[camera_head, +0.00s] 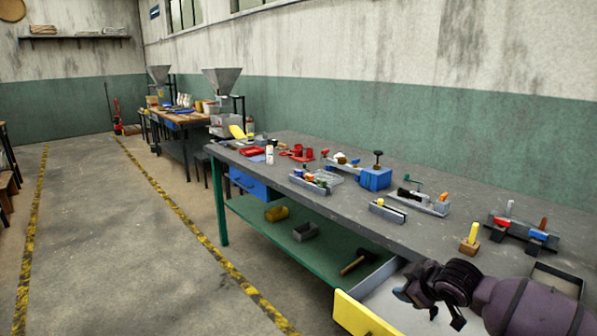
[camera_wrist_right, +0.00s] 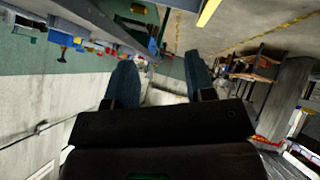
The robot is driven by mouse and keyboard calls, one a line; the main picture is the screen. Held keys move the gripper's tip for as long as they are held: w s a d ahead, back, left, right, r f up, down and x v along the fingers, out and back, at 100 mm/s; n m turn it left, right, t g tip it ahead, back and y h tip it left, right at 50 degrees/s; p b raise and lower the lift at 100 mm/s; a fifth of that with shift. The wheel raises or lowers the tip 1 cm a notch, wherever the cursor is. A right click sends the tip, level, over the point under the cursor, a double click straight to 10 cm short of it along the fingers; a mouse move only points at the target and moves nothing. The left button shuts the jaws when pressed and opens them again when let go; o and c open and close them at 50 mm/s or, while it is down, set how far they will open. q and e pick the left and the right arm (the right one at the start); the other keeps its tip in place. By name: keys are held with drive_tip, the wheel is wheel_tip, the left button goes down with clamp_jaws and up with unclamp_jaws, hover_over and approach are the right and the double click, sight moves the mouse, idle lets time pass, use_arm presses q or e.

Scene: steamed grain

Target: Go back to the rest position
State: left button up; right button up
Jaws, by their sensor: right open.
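My right gripper (camera_head: 428,298) is dark, open and empty. In the head view it shows at the lower right, in front of the workbench (camera_head: 300,210) and over the open drawer with a yellow front (camera_head: 362,316). Whether it touches the drawer cannot be told. In the right wrist view its two fingers (camera_wrist_right: 161,80) stand apart with nothing between them. That view is tilted and shows the bench at the upper left. My left gripper is not in view.
Tools, blue blocks (camera_head: 375,179) and grey holders (camera_head: 420,203) crowd the benchtop. A blue drawer (camera_head: 248,184) sits under its far end. A hammer (camera_head: 358,262) lies on the green lower shelf. The floor (camera_head: 120,260) to the left is clear, with yellow stripes.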

drive_tip(key=s+a+f+m+t+y, duration=0.1)
drive_tip(key=s+a+f+t, duration=0.15)
drive_tip(key=s, duration=0.35)
drive_tip(key=s+a+f+m+t+y, duration=0.1)
drive_tip(key=s+a+f+t, duration=0.1)
drive_tip(key=s+a, duration=0.25)
drive_tip(key=s+d+f+m+h, duration=0.1)
drive_tip(key=s+d+f+m, duration=0.1)
drive_tip(key=s+f, duration=0.3)
drive_tip(key=s+d+f+m+g+h, duration=0.1)
drive_tip(key=s+d+f+m+h, duration=0.1)
drive_tip(key=s, duration=1.1)
drive_tip(key=s+d+f+m+g+h, duration=0.1)
drive_tip(key=s+d+f+m+h, duration=0.1)
drive_tip(key=s+f, duration=0.6)
drive_tip(key=s+d+m, duration=0.1)
drive_tip(key=d, duration=0.1)
drive_tip(key=shift+d, duration=0.4)
drive_tip(key=shift+g, duration=0.25)
